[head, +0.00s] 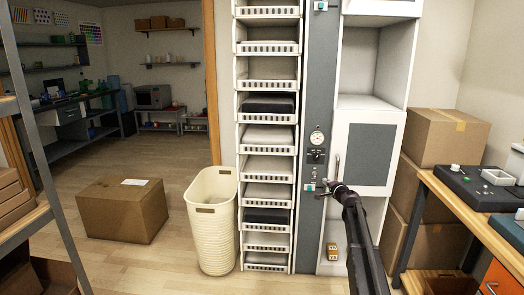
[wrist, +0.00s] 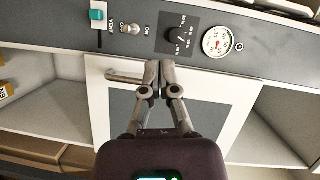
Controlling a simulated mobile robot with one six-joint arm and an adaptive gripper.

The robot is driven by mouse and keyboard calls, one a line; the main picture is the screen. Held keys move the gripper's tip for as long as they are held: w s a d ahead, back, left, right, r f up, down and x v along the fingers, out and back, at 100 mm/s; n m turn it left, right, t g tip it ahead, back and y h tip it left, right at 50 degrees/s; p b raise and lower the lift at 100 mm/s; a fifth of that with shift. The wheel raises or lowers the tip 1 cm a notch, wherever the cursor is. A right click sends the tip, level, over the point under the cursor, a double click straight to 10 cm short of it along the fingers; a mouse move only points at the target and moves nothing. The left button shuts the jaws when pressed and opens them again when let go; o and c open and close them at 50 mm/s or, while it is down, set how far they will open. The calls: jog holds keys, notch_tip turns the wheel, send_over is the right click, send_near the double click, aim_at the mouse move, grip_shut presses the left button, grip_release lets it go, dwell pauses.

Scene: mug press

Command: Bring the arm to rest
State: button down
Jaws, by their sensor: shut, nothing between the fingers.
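My arm reaches up from the bottom of the head view. My gripper (head: 337,188) is in front of the tall machine, by the lower edge of the grey-panelled door (head: 370,155). In the wrist view my gripper (wrist: 159,75) has its fingers together with nothing between them. The door's bar handle (wrist: 122,76) lies just left of the fingertips; I cannot tell whether they touch it. The control panel (wrist: 140,36) with a dial gauge (wrist: 217,41), a knob and a toggle switch is beyond the fingertips.
A rack of trays (head: 268,137) stands left of the panel, with a cream bin (head: 212,225) beside it. A cardboard box (head: 122,210) is on the floor. Stacked boxes (head: 443,137) and a workbench (head: 470,215) stand close on the right.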

jog(key=s+a+f+n+g+y, duration=0.1)
jog(key=s+a+f+n+g, duration=0.3)
jog(key=s, duration=0.5)
jog(key=s+a+f+n+g, duration=0.2)
jog(key=s+a+f+n, duration=0.1)
jog(key=s+a, duration=0.4)
jog(key=s+a+f+n+g+y, duration=0.1)
jog(key=s+a+f+n+g, duration=0.3)
jog(key=s, duration=0.6)
jog(key=s+d+f+n+g+h, duration=0.1)
jog(key=s+f+g+h, duration=0.2)
jog(key=s, duration=1)
jog(key=s+d+f+n+g+h, duration=0.1)
jog(key=s+f+g+h, duration=0.2)
jog(key=s, duration=0.9)
notch_tip(320, 180, up, 27)
jog(key=p, duration=2.6)
jog(key=shift+s+f, duration=0.2)
jog(key=shift+s, duration=0.05)
jog(key=shift+s+a, duration=0.15)
jog(key=shift+s, duration=0.05)
